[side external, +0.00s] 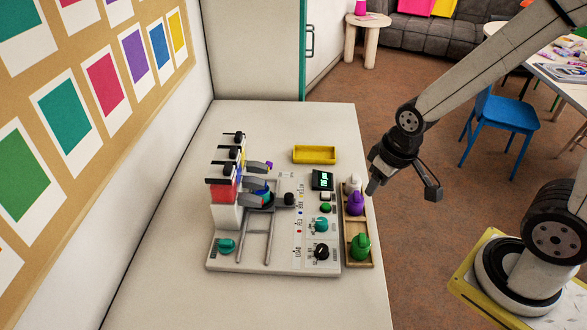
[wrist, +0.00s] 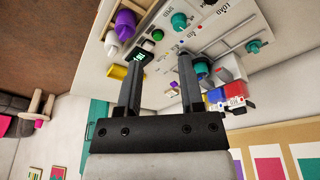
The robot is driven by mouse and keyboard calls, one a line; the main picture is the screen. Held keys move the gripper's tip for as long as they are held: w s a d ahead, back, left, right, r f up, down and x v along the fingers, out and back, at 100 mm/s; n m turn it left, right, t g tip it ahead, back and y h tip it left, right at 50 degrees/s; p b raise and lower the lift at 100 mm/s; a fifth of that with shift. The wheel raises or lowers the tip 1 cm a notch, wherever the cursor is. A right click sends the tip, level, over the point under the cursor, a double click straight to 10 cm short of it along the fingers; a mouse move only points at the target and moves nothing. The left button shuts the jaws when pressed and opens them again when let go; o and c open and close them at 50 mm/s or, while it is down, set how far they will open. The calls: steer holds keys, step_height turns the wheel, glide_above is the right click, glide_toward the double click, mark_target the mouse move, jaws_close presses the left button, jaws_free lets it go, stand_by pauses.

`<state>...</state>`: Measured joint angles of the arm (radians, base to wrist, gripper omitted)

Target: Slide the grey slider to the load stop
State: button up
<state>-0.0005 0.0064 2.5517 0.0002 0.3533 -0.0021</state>
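The grey slider (side external: 277,205) sits across two grey rails on the white board (side external: 225,261), towards the far end of the rails. A blue-and-teal round piece (side external: 263,197) sits on it, and a black knob (side external: 289,199) stands at its right end. The label strip (side external: 299,225) right of the rails has a LOAD mark (side external: 298,251) near its front end. My gripper (side external: 403,188) is in the air right of the board, apart from the slider. In the wrist view my gripper (wrist: 157,52) has its fingers wide apart with nothing between them; the slider is partly hidden there.
Dispensers with red, blue and yellow parts (side external: 225,190) stand at the board's left. Teal (side external: 321,224) and black dials (side external: 321,252) and a display (side external: 323,180) are on the right. A wooden tray (side external: 357,228) holds coloured pieces. A yellow tray (side external: 314,155) lies behind.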

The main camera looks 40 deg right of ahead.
steer(key=shift+o, duration=1.1)
steer(key=shift+w, duration=0.35)
steer(key=n+g, duration=0.3)
steer(key=n, duration=0.1)
glide_above(289, 195)
step_height(289, 195, down, 9)
steer(key=shift+f, duration=0.1)
steer(key=shift+s+f, duration=0.1)
steer(key=shift+f, duration=3.8)
jaws_close()
